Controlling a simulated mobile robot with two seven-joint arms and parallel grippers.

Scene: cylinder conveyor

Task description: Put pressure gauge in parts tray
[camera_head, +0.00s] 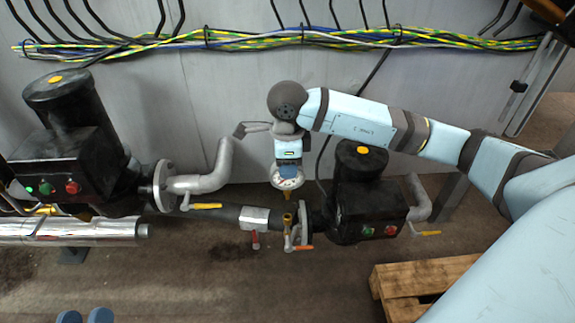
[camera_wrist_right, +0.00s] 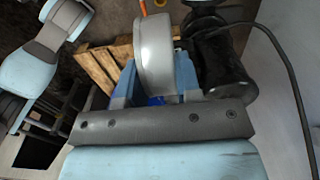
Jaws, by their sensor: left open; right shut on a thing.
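The pressure gauge (camera_head: 287,183) has a round white dial and a short brass stem pointing down. My right gripper (camera_head: 288,168) is shut on it from above, in the middle of the head view. In the right wrist view the gauge's grey round casing (camera_wrist_right: 153,55) sits between the blue fingers (camera_wrist_right: 155,88). The stem is above a brass fitting (camera_head: 287,219) on the pipe; I cannot tell whether they touch. My left gripper (camera_head: 85,317) is open at the bottom left edge, with only its blue fingertips showing. No parts tray is in view.
A black pump (camera_head: 365,205) stands right of the gauge and another (camera_head: 70,140) at the left. Pipes with yellow, red and orange valve handles run between them. A wooden pallet (camera_head: 415,282) lies at lower right. Cables (camera_head: 230,40) hang along the wall.

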